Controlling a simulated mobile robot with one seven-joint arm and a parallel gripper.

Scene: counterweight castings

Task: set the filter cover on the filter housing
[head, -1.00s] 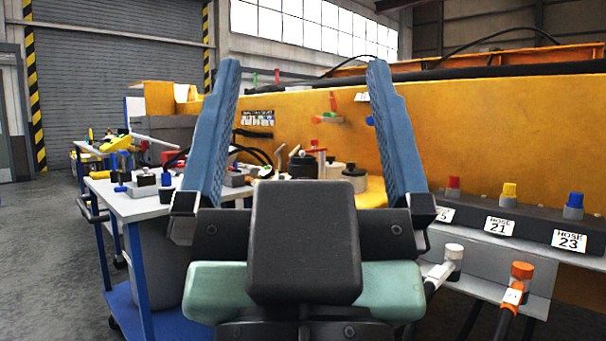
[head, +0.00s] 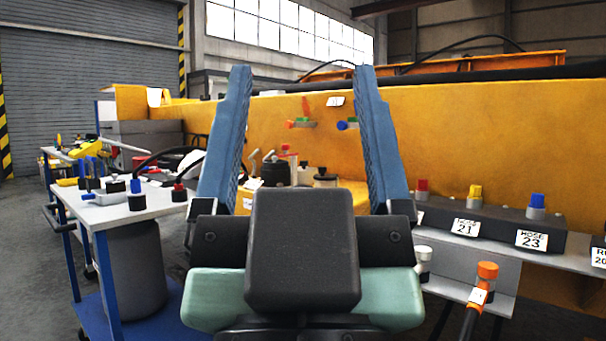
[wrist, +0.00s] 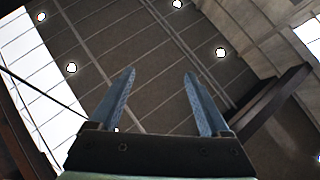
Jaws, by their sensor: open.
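My gripper (head: 302,70) is open and empty, its two blue fingers pointing up and away in the head view. In the wrist view my gripper (wrist: 159,74) has only the roof behind it. Between the fingers, farther off, several small parts stand in front of the yellow beam. I cannot tell which of these, if any, is the filter cover or the filter housing. My fingers and wrist hide part of that area.
A blue cart (head: 150,205) with small knobbed parts on top stands at the left. At the right a grey shelf (head: 450,262) carries hose labels and coloured caps, with an orange-ended hose (head: 486,270) below. The long yellow beam (head: 440,135) spans the back. Floor shows at far left.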

